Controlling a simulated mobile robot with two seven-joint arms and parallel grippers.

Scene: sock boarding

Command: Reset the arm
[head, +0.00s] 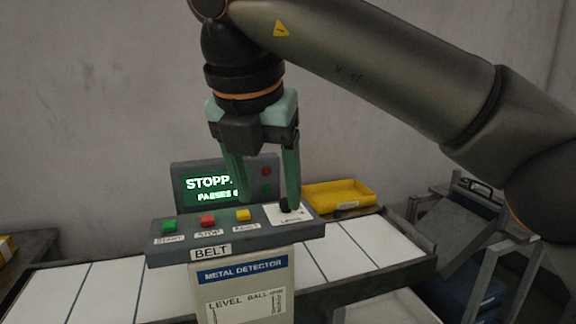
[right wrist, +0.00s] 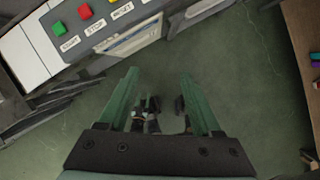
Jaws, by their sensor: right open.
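My right gripper (head: 264,200) hangs pointing down from the arm that comes in from the right. Its two green fingers are apart and nothing is between them. In the head view the fingers overlap the control panel (head: 190,250) and its display. In the right wrist view the gripper (right wrist: 158,85) has green floor beyond its fingers, and the panel lies at the upper left. The panel carries a green button (head: 169,227), a red button (head: 207,221) and a yellow button (head: 243,215). A black knob (head: 286,207) by the LEVEL label is at the right finger's tip; contact cannot be told.
The display (head: 210,185) reads "STOPP" and a partly covered "PASSES" line. A belt with white sections (head: 105,290) runs beneath the panel. A yellow tray (head: 340,194) sits behind it at right. A metal frame (head: 490,262) stands at right. A wooden surface (right wrist: 300,45) edges the wrist view.

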